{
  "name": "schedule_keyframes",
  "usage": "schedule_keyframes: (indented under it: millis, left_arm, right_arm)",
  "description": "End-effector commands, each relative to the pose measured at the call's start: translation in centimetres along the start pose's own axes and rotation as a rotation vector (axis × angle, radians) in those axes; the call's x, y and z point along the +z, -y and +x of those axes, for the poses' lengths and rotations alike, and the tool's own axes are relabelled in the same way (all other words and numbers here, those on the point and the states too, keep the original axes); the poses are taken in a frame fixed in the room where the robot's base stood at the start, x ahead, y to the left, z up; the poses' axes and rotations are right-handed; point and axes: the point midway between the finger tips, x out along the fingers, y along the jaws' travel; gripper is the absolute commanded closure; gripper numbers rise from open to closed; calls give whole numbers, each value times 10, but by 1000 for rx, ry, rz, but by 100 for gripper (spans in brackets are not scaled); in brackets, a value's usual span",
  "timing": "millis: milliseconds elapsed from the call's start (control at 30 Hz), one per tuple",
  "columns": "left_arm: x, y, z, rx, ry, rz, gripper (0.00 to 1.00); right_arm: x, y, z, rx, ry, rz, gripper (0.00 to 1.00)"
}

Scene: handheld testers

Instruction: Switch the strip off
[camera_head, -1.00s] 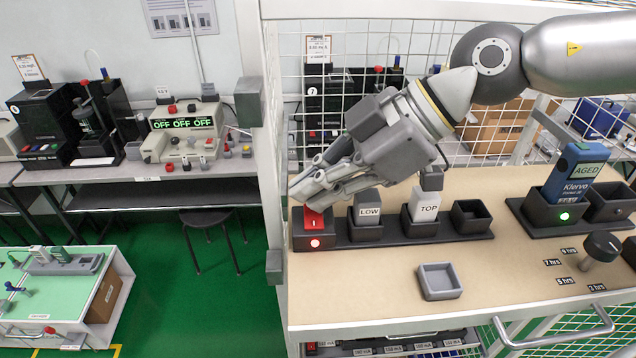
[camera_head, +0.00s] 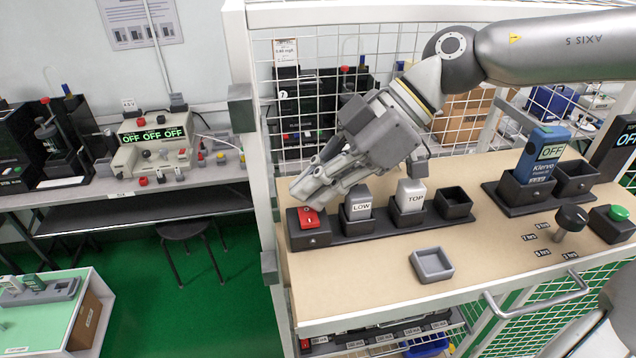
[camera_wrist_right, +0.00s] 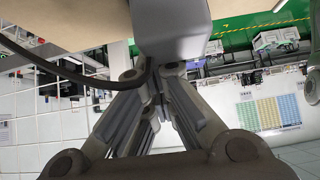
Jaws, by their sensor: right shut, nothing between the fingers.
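The black strip (camera_head: 345,240) lies along the back of the wooden bench top. Its red rocker switch (camera_head: 308,218) sits at the left end, and the small lamp (camera_head: 312,240) in front of it is dark. My right gripper (camera_head: 308,196) is shut and empty, with its fingertips just above the switch; I cannot tell whether they touch it. In the right wrist view the fingers (camera_wrist_right: 155,110) are closed together. Grey blocks marked LOW (camera_head: 359,205) and TOP (camera_head: 410,198) stand in the strip's sockets. A blue tester (camera_head: 533,160) stands in a black holder, its screen reading OFF. My left gripper is not in view.
An empty socket (camera_head: 453,203) ends the strip. A small grey tray (camera_head: 431,265) lies in front. A black knob (camera_head: 571,218) and a green button (camera_head: 612,222) are at the right. Wire mesh (camera_head: 290,60) stands behind the bench.

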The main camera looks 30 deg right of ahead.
Motion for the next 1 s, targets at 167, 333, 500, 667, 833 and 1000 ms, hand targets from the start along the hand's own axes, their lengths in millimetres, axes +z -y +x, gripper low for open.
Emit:
schedule_keyframes:
  millis: [167, 333, 500, 667, 833, 1000]
  left_arm:
    - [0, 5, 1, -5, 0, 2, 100]
    - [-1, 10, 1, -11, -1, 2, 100]
    - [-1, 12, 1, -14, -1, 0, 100]
    - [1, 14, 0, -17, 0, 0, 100]
    - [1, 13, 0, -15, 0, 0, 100]
    - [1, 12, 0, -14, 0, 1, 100]
  right_arm:
    - [2, 13, 3, -15, 5, 5, 100]
    - [3, 18, 3, -17, 6, 8, 100]
    - [3, 18, 3, -20, 6, 10, 100]
    - [3, 18, 0, -20, 6, 10, 100]
    - [2, 16, -17, -11, 3, 6, 100]
    - [2, 12, -48, -1, -2, 3, 100]
